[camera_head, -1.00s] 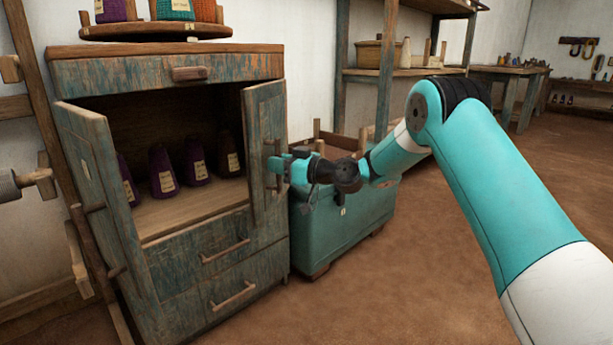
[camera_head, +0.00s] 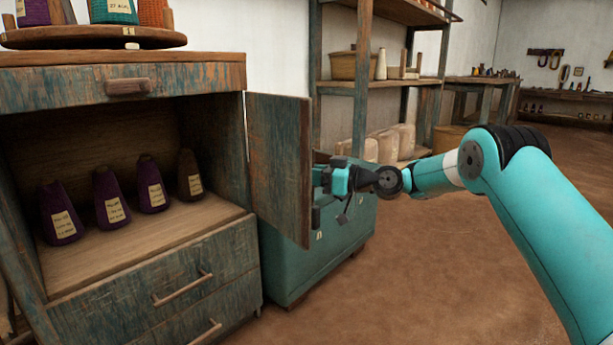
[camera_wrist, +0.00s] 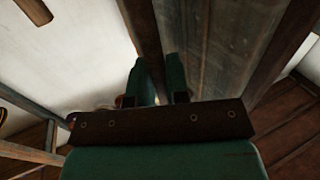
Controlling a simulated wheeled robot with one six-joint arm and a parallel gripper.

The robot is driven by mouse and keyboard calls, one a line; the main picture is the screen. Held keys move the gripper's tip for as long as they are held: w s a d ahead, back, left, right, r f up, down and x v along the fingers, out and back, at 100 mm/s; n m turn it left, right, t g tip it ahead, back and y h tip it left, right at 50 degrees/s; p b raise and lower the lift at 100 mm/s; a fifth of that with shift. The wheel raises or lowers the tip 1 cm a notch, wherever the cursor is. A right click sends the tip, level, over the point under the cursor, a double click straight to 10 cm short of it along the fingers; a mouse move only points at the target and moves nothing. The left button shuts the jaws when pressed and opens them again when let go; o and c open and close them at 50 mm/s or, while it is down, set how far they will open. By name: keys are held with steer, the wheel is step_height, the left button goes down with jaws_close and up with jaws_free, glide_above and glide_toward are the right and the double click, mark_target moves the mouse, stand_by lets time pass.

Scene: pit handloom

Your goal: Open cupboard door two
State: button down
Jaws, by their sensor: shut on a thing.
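The right cupboard door (camera_head: 279,165), weathered blue-green wood, stands swung wide out to the right of the cupboard (camera_head: 245,250). Its inner face shows in the head view. My gripper (camera_head: 328,182) is at the door's outer side, near its free edge, shut on the door handle, which the door hides in the head view. In the wrist view my gripper (camera_wrist: 160,85) has its two teal fingers close together beside the door's wooden face (camera_wrist: 225,45); the handle between them is too dark to make out.
Several purple cones (camera_head: 112,200) stand on the shelf inside the cupboard. A teal chest (camera_head: 300,262) stands right behind the door and close to my gripper. A rack (camera_head: 362,90) stands behind. The brown floor (camera_head: 420,280) at the right is clear.

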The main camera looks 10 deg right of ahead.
steer(key=shift+w+d+n+g+y, duration=0.4)
steer(key=shift+w+d+n+g, duration=0.15)
steer(key=shift+w+g, duration=0.15)
steer(key=c, duration=1.1)
jaws_free()
steer(key=shift+a, duration=0.15)
steer(key=shift+s+d, duration=0.1)
steer(key=shift+d, duration=0.15)
